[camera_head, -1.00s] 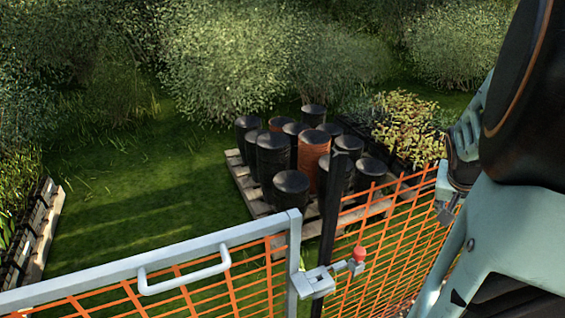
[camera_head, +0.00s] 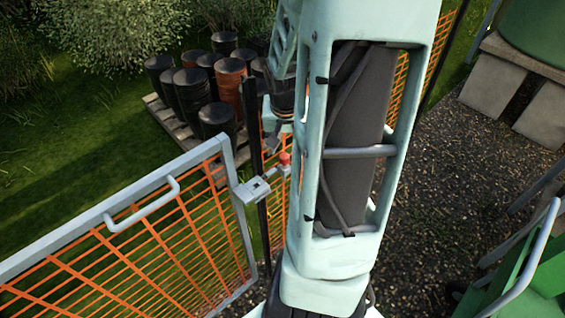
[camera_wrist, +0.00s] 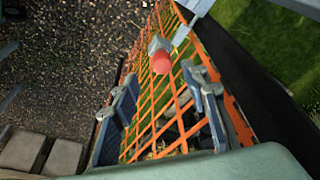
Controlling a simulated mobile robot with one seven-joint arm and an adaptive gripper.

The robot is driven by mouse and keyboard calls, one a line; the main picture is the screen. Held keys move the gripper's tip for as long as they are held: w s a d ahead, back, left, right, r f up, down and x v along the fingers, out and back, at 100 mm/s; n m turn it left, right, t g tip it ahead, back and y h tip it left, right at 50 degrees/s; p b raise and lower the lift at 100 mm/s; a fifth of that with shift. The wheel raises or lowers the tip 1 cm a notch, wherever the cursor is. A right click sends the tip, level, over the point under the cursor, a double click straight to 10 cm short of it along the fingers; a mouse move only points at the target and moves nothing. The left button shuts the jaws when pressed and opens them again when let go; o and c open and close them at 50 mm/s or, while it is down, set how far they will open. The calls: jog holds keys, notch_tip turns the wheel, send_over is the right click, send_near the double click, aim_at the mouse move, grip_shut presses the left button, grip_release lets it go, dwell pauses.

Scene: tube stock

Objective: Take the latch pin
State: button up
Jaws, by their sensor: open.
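The latch pin with its red round knob (camera_head: 284,158) sits at the grey latch (camera_head: 252,189) on the gate's edge, beside a dark post. In the wrist view the red knob (camera_wrist: 161,62) shows ahead, in the gap between my fingers and apart from them. My gripper (camera_wrist: 160,95) is open and empty, with one finger on each side. In the head view my gripper (camera_head: 274,130) is partly hidden by my arm and is just above the knob. The pin's shaft is mostly hidden behind the knob in the wrist view.
The grey-framed gate (camera_head: 110,215) with orange mesh and a handle (camera_head: 145,207) is at left. Black and brown drums (camera_head: 190,90) stand on a pallet behind the fence. Gravel (camera_head: 440,200) lies at right, with a green machine (camera_head: 525,280) at the lower right.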

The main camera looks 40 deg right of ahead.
aim_at(285, 156)
jog(key=shift+a+b+x, duration=0.2)
jog(key=shift+b+x, duration=0.3)
jog(key=shift+x, duration=2.7)
jog(key=shift+w, duration=0.15)
jog(key=shift+c, duration=0.5)
grip_shut()
